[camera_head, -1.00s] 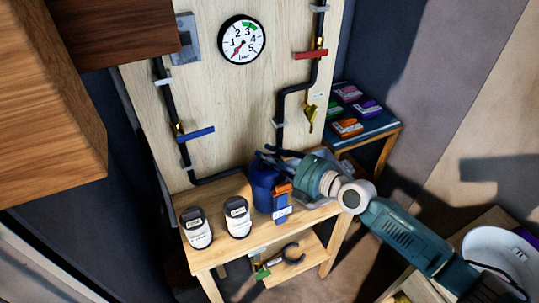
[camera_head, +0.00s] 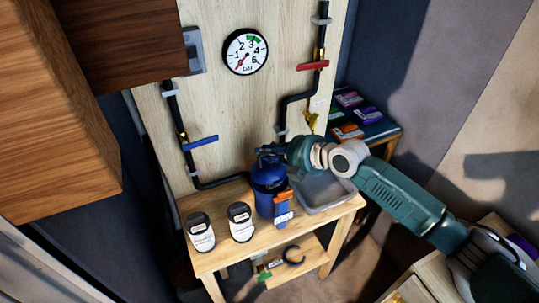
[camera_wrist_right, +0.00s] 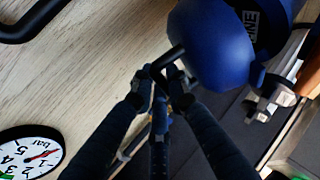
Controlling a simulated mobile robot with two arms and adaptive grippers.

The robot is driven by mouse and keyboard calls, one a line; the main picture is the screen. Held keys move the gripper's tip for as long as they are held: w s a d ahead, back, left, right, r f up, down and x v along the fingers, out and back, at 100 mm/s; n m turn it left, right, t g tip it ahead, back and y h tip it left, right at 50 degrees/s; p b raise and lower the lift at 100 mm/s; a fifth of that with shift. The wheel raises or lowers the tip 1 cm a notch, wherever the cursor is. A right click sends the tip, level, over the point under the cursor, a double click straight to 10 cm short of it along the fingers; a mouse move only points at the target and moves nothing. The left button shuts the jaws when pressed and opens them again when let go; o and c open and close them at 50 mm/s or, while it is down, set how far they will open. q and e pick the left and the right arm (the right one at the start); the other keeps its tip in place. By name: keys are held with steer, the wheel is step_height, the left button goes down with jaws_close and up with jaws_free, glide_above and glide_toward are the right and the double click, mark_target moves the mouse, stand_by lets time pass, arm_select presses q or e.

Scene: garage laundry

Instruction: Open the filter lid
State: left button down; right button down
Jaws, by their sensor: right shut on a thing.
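The blue filter housing (camera_head: 268,200) stands upright on the wooden bench. Its blue lid (camera_head: 268,172) is on top and looks level; whether it has parted from the body is hard to tell. In the right wrist view the rounded blue lid (camera_wrist_right: 212,45) has a dark bent handle (camera_wrist_right: 166,60) sticking out. My right gripper (camera_head: 268,152) reaches in from the right over the lid. In the wrist view its two fingers (camera_wrist_right: 163,80) are shut on the handle. The arm hides part of the lid's right side. My left gripper is not in view.
Two labelled canisters (camera_head: 200,232) stand left of the filter. A grey tray (camera_head: 325,196) lies to its right. The backboard holds a pressure gauge (camera_head: 245,52), a blue-handled valve (camera_head: 202,142) and a red-handled valve (camera_head: 312,65). A lower shelf (camera_head: 305,262) holds a dark hook-shaped tool.

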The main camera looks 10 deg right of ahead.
steer(key=shift+w+a+r+g, duration=0.1)
steer(key=shift+w+r+g, duration=0.1)
steer(key=shift+w, duration=0.2)
steer(key=shift+w+a+r+g, duration=0.1)
steer(key=shift+w+r+g, duration=0.1)
steer(key=shift+w, duration=0.2)
steer(key=shift+w+f+h+b, duration=0.15)
steer(key=shift+h+b, duration=0.15)
steer(key=shift+b, duration=0.1)
steer(key=shift+w+a+r+b, duration=0.15)
steer(key=shift+w+r+b, duration=0.05)
steer(key=shift+w+b, duration=0.25)
steer(key=c, duration=1.9)
jaws_free()
steer(key=shift+c, duration=0.2)
steer(key=v, duration=1.2)
steer(key=shift+w, duration=0.25)
